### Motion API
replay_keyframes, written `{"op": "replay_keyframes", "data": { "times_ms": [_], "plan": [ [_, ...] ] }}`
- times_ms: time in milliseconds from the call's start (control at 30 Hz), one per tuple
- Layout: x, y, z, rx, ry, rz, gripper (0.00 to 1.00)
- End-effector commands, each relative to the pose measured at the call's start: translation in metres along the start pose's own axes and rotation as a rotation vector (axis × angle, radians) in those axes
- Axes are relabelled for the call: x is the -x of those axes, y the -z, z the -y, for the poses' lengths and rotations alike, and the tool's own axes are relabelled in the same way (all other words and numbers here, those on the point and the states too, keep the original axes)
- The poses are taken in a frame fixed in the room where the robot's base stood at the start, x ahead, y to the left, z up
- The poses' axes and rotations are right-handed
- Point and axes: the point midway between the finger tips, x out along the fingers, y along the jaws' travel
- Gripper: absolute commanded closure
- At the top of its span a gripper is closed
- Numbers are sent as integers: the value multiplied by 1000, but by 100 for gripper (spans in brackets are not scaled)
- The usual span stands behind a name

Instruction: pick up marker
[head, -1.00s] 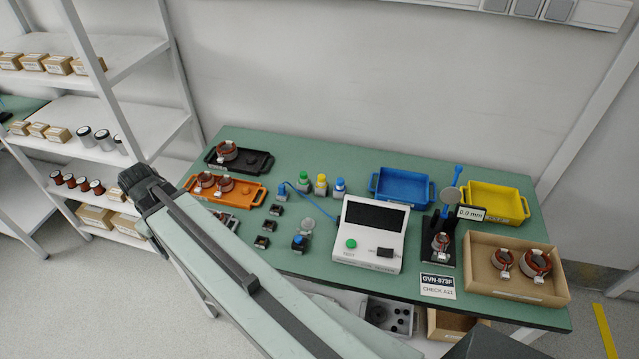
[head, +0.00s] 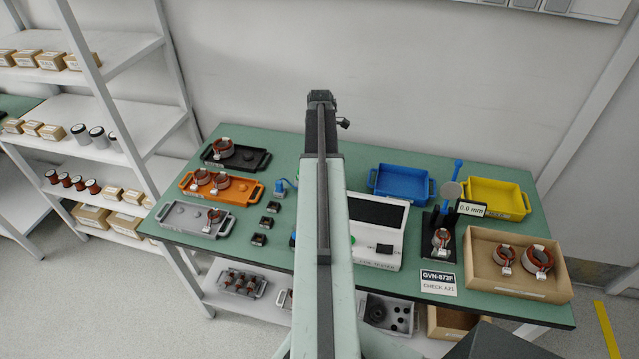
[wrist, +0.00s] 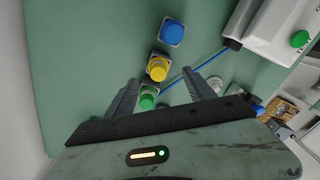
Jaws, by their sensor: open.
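I cannot make out a pen-shaped marker, and cannot tell which thing is the marker. In the wrist view, three capped containers stand in a row on the green bench: blue (wrist: 172,31), yellow (wrist: 157,68) and green (wrist: 147,100). My gripper (wrist: 163,77) is open above the bench, its fingers on either side of the green cap and pointing toward the yellow one. Nothing is held. In the head view, my gripper (head: 321,97) is raised over the bench's middle, and my arm hides the containers. A blue-topped item (head: 281,188) shows left of my arm.
The tester (head: 378,228) stands right of my arm; its blue cable (wrist: 200,64) crosses the bench near the caps. Trays line the left, including an orange tray (head: 250,191). A blue tray (head: 401,184), a gauge stand (head: 441,243) and a cardboard box (head: 520,286) are at right.

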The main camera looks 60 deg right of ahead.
Motion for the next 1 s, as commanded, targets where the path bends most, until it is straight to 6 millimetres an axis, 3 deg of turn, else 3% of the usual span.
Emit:
{"op": "replay_keyframes", "data": {
  "times_ms": [33, 233, 500, 767, 900, 1000],
  "plan": [
    [-10, 0, 0, 0, 0, 0, 37],
    [-16, 1, -1, 0, 0, 0, 37],
    [-60, 1, -4, 1, 0, 0, 37],
    [-58, 2, -4, 1, 0, 0, 37],
    [-58, 2, -4, 1, 0, 0, 76],
    [-58, 2, -4, 1, 0, 0, 100]
  ]
}}
